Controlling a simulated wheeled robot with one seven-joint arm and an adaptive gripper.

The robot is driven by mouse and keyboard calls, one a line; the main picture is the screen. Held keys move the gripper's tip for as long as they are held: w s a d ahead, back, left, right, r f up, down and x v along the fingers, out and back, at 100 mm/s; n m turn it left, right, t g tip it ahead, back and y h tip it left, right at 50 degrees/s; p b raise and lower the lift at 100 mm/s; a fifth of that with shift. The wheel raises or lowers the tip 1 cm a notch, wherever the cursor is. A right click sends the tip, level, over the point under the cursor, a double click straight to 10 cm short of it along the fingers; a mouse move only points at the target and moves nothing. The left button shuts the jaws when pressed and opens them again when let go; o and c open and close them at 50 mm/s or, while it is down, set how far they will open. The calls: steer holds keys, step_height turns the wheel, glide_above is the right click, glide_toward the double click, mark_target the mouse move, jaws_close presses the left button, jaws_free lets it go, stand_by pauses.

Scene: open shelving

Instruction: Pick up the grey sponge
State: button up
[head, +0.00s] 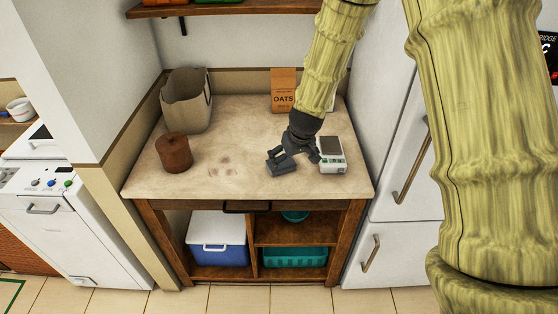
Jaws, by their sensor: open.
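The grey sponge (284,167) appears as a small dark grey block on the pale counter (235,140), right of the middle. My gripper (291,157) reaches down from above and is open, with its dark fingers close over the sponge. Sponge and fingers are nearly the same grey, so I cannot tell whether they touch. The far side of the sponge is partly hidden by the gripper.
A white scale (332,164) stands just right of my gripper. An oats package (284,90) is at the back. A brown cylinder (174,153) and a beige bag (187,103) stand left. The counter's middle is clear. A fridge (385,190) borders the right side.

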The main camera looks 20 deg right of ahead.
step_height(320, 180, up, 2)
steer(key=w, duration=0.2)
steer(key=p, duration=0.1)
glide_above(282, 164)
steer(key=s, duration=0.3)
steer(key=shift+w+d+f, duration=0.15)
steer(key=shift+f, duration=1.05)
steer(key=shift+w+d+f, duration=0.1)
steer(key=shift+f, duration=1.05)
steer(key=shift+w+a+f+p, duration=0.2)
steer(key=shift+w+f+p, duration=0.45)
steer(key=shift+f+p, duration=0.35)
steer(key=shift+p+x, duration=0.45)
steer(key=shift+x, duration=1)
steer(key=shift+a, duration=0.1)
steer(key=c, duration=0.7)
steer(key=shift+w+r, duration=0.1)
steer(key=shift+r, duration=0.05)
